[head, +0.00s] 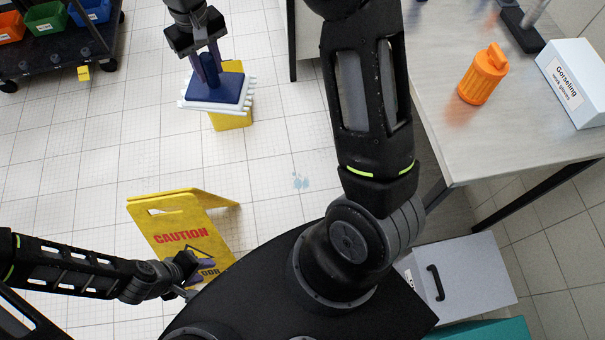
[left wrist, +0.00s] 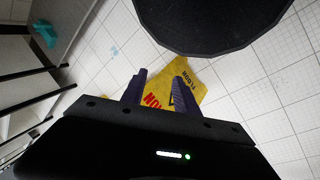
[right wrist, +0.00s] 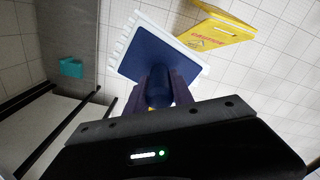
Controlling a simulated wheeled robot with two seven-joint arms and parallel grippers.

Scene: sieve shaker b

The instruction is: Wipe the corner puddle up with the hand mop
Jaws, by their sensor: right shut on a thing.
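The hand mop, a blue pad (head: 228,90) with a white fringe (head: 190,106), is in my right gripper (head: 208,78) at the upper middle of the head view. In the right wrist view the gripper is shut on its dark blue handle (right wrist: 158,88), and the mop head (right wrist: 135,45) extends beyond. A small pale blue puddle (head: 301,181) lies on the tiles, lower right of the mop; a faint blue patch shows in the left wrist view (left wrist: 114,50). My left gripper (head: 205,272) is open and empty by the yellow caution sign (head: 165,222).
A yellow object (head: 235,118) is partly hidden beneath the mop in the head view. A workbench (head: 450,135) at right holds an orange bottle (head: 482,75) and a glove box (head: 575,82). A dark cart (head: 60,60) with bins is at upper left. A grey cabinet (head: 475,275) stands lower right.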

